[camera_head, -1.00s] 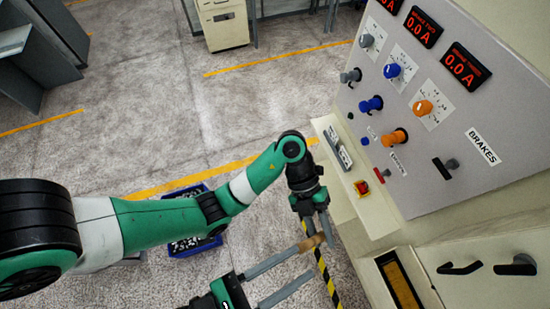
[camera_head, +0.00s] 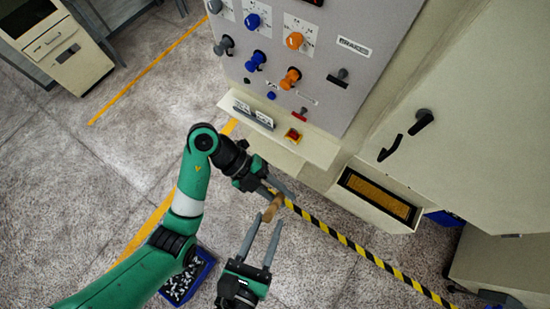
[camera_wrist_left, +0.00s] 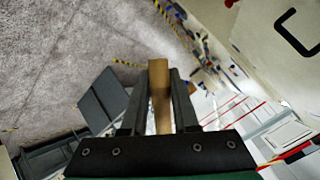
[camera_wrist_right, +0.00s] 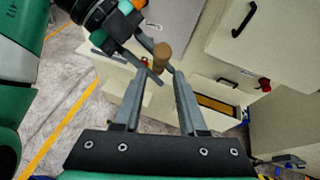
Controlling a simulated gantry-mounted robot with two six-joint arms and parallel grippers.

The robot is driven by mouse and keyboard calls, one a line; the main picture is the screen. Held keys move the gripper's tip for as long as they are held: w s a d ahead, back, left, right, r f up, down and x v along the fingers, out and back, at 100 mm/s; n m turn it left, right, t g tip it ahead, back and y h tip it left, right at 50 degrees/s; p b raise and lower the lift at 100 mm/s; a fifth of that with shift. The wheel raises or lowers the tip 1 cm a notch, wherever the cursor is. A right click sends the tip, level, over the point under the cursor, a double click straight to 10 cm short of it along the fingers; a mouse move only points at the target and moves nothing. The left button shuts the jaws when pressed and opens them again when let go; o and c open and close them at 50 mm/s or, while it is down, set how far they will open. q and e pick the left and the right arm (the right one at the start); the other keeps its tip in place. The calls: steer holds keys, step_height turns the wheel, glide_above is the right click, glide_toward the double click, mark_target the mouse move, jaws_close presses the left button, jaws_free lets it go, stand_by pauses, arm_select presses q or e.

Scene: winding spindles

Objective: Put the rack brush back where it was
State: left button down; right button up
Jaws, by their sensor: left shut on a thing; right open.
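A short wooden piece (camera_head: 273,207), which looks like the brush's handle, is held in my left gripper (camera_head: 281,196) in front of the control cabinet. In the left wrist view the wooden piece (camera_wrist_left: 159,88) stands between the two fingers, and no bristles can be made out. My right gripper (camera_head: 268,219) is open and empty just below, its fingertips close to the wood's free end. In the right wrist view the wood (camera_wrist_right: 162,57) shows just beyond the open fingertips; I cannot tell whether they touch. No brush rack can be made out for certain.
The control panel (camera_head: 330,70) with knobs stands behind. A dark-framed slot with a yellow-brown inside (camera_head: 378,197) is in the cabinet front to the right. A blue bin (camera_head: 205,271) of small pale pieces is on the floor beside my left arm. Black-yellow tape (camera_head: 345,242) crosses open floor.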

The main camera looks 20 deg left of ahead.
mark_target(276, 204)
steer(key=x, duration=0.6)
steer(key=shift+w+f, duration=0.1)
steer(key=shift+w, duration=0.1)
jaws_close()
arm_select(q)
steer(key=c, duration=0.6)
jaws_free()
